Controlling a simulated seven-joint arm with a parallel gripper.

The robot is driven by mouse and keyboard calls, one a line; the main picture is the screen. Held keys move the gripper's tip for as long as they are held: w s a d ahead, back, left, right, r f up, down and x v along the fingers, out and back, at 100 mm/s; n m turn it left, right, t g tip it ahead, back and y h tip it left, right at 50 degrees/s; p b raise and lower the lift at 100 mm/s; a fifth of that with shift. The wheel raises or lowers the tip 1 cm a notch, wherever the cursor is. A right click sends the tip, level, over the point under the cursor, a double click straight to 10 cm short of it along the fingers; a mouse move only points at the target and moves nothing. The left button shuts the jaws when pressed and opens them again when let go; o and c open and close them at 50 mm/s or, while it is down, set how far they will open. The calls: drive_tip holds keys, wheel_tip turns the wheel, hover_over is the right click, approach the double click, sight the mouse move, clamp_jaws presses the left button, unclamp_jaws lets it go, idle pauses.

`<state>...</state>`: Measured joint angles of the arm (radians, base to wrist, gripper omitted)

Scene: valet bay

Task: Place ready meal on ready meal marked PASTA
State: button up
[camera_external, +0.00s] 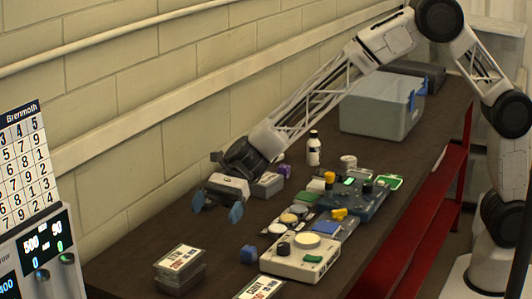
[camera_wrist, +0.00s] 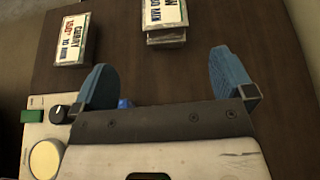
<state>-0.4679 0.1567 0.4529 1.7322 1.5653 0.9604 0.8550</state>
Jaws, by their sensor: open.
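A ready meal (camera_wrist: 72,38) with a white label that seems to read CURRY lies at the upper left of the wrist view; in the external view it is cut by the bottom edge (camera_external: 260,288). Two ready meal trays, one on the other, form a stack (camera_external: 180,261) at the front left of the table; it also shows at the top of the wrist view (camera_wrist: 166,20). I cannot read the PASTA mark on any label. My gripper (camera_external: 217,208) is open and empty above the table, apart from the trays; its blue fingers also show in the wrist view (camera_wrist: 162,65).
A white device with dials (camera_external: 300,259) and a small blue block (camera_external: 249,254) stand near the trays. Behind are several devices, a white bottle (camera_external: 313,149) and a grey bin (camera_external: 382,108). The wall bounds the left side. Dark table around the stack is clear.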

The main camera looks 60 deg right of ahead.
drive_tip(key=s+d+r+n+h, duration=0.2)
drive_tip(key=s+d+r+n, duration=0.15)
drive_tip(key=d, duration=0.45)
drive_tip(key=s+d+r+n+h, duration=0.1)
drive_tip(key=s+d+r+n, duration=0.1)
drive_tip(key=s+d+r, duration=0.45)
drive_tip(key=s+d+n+t+h, duration=0.1)
drive_tip(key=s+d+n+h, duration=0.4)
drive_tip(key=s+d, duration=0.9)
drive_tip(key=s+d+n+t+h, duration=0.1)
drive_tip(key=s+d+n+h, duration=0.4)
drive_tip(key=s+d, duration=1)
drive_tip(key=d+n, duration=0.1)
drive_tip(key=d, duration=0.6)
drive_tip(key=shift+d+r+n+t, duration=0.2)
drive_tip(key=shift+d+n+t, duration=0.1)
drive_tip(key=shift+d+n, duration=0.05)
